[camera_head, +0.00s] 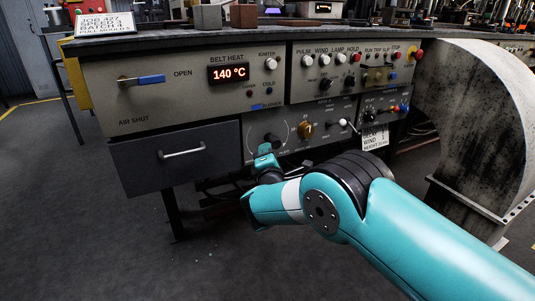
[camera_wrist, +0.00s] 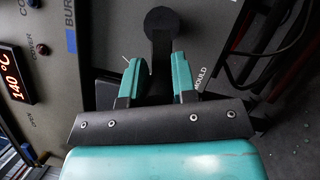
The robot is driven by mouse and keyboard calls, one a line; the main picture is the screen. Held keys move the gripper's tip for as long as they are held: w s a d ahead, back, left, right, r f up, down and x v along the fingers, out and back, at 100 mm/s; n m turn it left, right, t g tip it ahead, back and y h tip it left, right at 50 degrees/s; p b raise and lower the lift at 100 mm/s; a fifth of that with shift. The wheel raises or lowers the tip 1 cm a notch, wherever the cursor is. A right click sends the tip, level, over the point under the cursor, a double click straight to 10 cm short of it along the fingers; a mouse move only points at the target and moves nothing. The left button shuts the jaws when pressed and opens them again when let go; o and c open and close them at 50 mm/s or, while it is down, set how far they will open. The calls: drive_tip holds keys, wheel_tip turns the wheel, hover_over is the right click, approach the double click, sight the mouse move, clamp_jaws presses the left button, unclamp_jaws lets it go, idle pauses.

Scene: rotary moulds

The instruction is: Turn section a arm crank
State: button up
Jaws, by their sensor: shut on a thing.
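A black crank (camera_wrist: 161,22) with a rounded end shows in the wrist view, and its bar runs down between my fingers. I take it for the section a arm crank. My gripper (camera_wrist: 158,82) has one teal finger on each side of the bar and is shut on it. In the head view my gripper (camera_head: 266,153) is at the lower front panel, just below a curved dial marking. A small dark part of the crank (camera_head: 272,139) shows there above my fingers. The held part of the bar is partly hidden by my fingers.
An orange knob (camera_head: 306,129) and a white-tipped lever (camera_head: 343,123) are to the right on the same panel. A hanging paper tag (camera_head: 375,137) is farther right. A dark drawer (camera_head: 178,157) is to the left. A large curved metal housing (camera_head: 475,120) stands at right.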

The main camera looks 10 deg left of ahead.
drive_tip(key=shift+w+d+f+n+t+y, duration=0.15)
drive_tip(key=shift+n+t+y, duration=0.2)
drive_tip(key=shift+n, duration=0.5)
drive_tip(key=shift+w+d+r+n+t+y, duration=0.1)
drive_tip(key=shift+n+t+y, duration=0.2)
drive_tip(key=shift+n, duration=0.55)
drive_tip(key=shift+a+n+y+b, duration=0.1)
drive_tip(key=shift+n+y+b, duration=0.15)
drive_tip(key=shift+n+b, duration=0.05)
drive_tip(key=o, duration=0.7)
drive_tip(key=shift+o, duration=0.9)
drive_tip(key=shift+f, duration=0.3)
drive_tip(key=shift+s, duration=0.15)
drive_tip(key=b+v, duration=0.4)
drive_tip(key=v, duration=0.5)
drive_tip(key=shift+a+f, duration=0.2)
drive_tip(key=shift+f, duration=0.2)
